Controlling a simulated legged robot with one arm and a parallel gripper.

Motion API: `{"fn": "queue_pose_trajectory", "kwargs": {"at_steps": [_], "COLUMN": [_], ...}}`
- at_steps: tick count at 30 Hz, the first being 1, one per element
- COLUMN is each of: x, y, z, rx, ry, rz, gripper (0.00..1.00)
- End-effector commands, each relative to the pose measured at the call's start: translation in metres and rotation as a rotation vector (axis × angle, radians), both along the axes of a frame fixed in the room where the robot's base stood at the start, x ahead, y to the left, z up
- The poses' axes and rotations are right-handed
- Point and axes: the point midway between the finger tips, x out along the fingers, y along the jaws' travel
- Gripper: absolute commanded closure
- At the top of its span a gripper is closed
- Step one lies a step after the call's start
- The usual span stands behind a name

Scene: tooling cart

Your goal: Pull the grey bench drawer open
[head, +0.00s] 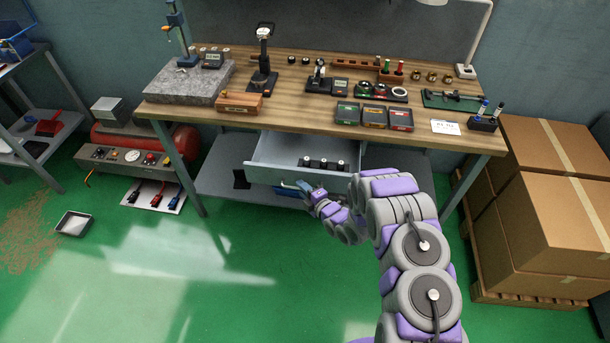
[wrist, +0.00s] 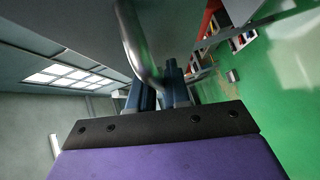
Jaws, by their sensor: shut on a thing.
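The grey bench drawer (head: 275,173) stands pulled out from under the wooden bench top in the head view. Its inside shows, with a row of small dark cylinders with light tops in it. My gripper (head: 304,188) is at the drawer's front, low and near the middle. In the wrist view my gripper (wrist: 158,93) has its two blue fingers around a curved metal bar handle (wrist: 135,45) and is shut on it. In the head view the handle is mostly hidden by my gripper.
The bench top (head: 300,100) carries gauges, small cases and a granite block (head: 188,82). Cardboard boxes (head: 555,215) on a pallet stand at the right. A red compressor (head: 130,140) and a small tray (head: 73,223) are at the left. The green floor in front is clear.

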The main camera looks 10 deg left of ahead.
Motion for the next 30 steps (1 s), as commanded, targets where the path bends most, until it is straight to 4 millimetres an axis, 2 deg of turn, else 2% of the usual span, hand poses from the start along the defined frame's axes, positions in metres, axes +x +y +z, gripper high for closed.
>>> {"fn": "queue_pose_trajectory", "kwargs": {"at_steps": [1, 3, 9, 15, 25, 26, 30], "x": [-0.012, -0.024, -0.044, -0.052, -0.052, -0.052, -0.052], "y": [0.0, 0.0, 0.001, 0.001, 0.001, 0.001, 0.001], "z": [-0.004, -0.005, -0.005, -0.006, -0.006, -0.006, -0.004], "rx": [-0.005, -0.004, -0.003, -0.005, -0.005, -0.005, -0.003], "ry": [0.011, 0.012, 0.009, 0.012, 0.012, 0.012, 0.009], "rz": [0.001, 0.001, 0.0, 0.0, -0.001, 0.0, 0.0], "gripper": [1.0, 1.0, 1.0, 1.0, 1.0, 0.81, 0.68]}}
